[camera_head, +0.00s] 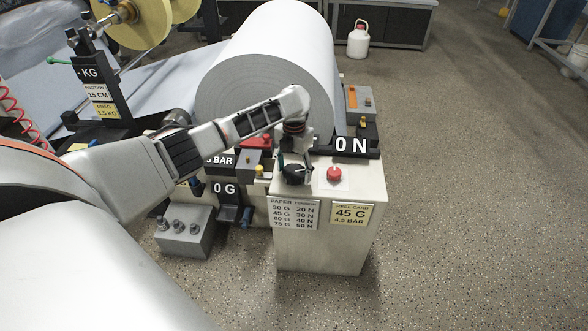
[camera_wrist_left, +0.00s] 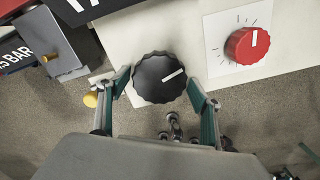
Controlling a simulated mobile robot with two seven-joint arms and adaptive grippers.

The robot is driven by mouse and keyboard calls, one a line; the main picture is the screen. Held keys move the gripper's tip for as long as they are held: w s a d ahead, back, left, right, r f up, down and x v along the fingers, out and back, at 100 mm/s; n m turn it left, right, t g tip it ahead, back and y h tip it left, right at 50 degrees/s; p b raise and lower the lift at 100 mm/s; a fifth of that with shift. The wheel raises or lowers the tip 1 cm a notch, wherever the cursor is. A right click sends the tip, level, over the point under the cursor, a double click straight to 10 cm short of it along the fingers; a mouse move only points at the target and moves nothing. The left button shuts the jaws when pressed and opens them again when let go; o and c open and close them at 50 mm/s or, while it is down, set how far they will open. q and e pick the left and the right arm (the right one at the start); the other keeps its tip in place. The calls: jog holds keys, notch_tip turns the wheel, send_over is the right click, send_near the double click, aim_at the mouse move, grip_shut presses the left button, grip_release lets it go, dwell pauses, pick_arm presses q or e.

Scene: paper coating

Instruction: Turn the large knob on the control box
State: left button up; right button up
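The control box (camera_head: 325,245) is a pale box with a display reading "0 N". On its top sit a large black ribbed knob (camera_head: 294,174) and a smaller red knob (camera_head: 334,174). My left gripper (camera_head: 294,160) points down over the black knob. In the left wrist view, the fingers of my left gripper (camera_wrist_left: 159,84) stand open on both sides of the black knob (camera_wrist_left: 158,78), very close to its rim. The knob's white mark points right and slightly up. The red knob (camera_wrist_left: 246,45) is clear of the fingers. My right gripper is not in view.
A large paper roll (camera_head: 265,75) stands behind the box. A "0 G" display (camera_head: 226,188) and a grey block with several small knobs (camera_head: 185,231) are at its left. Labels reading tension values (camera_head: 294,213) and "45 G" (camera_head: 352,214) are on the front. Floor at right is clear.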

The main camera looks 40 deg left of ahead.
aim_at(294, 171)
pick_arm(q)
jog(key=shift+r, duration=0.1)
notch_tip(294, 171, up, 12)
dwell(0.7)
dwell(0.4)
